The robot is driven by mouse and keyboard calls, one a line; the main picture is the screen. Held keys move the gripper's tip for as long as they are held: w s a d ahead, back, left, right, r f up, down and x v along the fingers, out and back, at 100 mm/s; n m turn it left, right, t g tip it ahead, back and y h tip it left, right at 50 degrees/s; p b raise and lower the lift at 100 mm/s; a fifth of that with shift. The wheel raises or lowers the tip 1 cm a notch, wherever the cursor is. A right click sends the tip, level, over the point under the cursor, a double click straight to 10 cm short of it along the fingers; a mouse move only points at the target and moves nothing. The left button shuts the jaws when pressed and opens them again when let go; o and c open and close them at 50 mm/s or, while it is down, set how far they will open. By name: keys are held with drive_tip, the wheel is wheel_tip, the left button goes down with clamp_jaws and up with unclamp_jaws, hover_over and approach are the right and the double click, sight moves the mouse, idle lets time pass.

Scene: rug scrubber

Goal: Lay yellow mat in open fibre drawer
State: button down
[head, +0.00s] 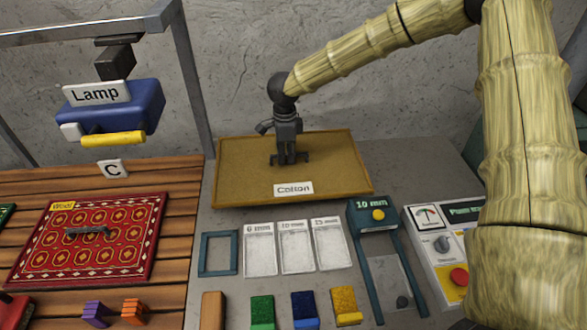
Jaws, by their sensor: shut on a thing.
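A flat yellow-tan mat (243,167) lies at the back middle of the head view. A thin brown rim (262,202) runs around it, with a white "Cotton" label at the front; it looks like a shallow open drawer, but I cannot tell clearly where mat ends and drawer begins. My gripper (289,160) points down over the mat's middle and is shut. What it grips is hidden by the fingers; it appears to be on the mat. I cannot tell whether the mat is resting or slightly raised.
A red patterned rug (125,217) labelled "Wool" lies on slats at left, under a hanging blue lamp (110,107). In front are clear trays (296,248), a teal frame (218,254), coloured brushes (303,310), a 10 mm gauge (370,216) and a control box (440,246).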

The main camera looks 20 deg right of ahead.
sight(286, 163)
drive_tip(key=shift+f+p, duration=0.7)
drive_tip(key=shift+f, duration=2.25)
drive_tip(key=shift+f, duration=0.1)
drive_tip(key=c, duration=1.5)
unclamp_jaws()
drive_tip(key=shift+o, duration=0.2)
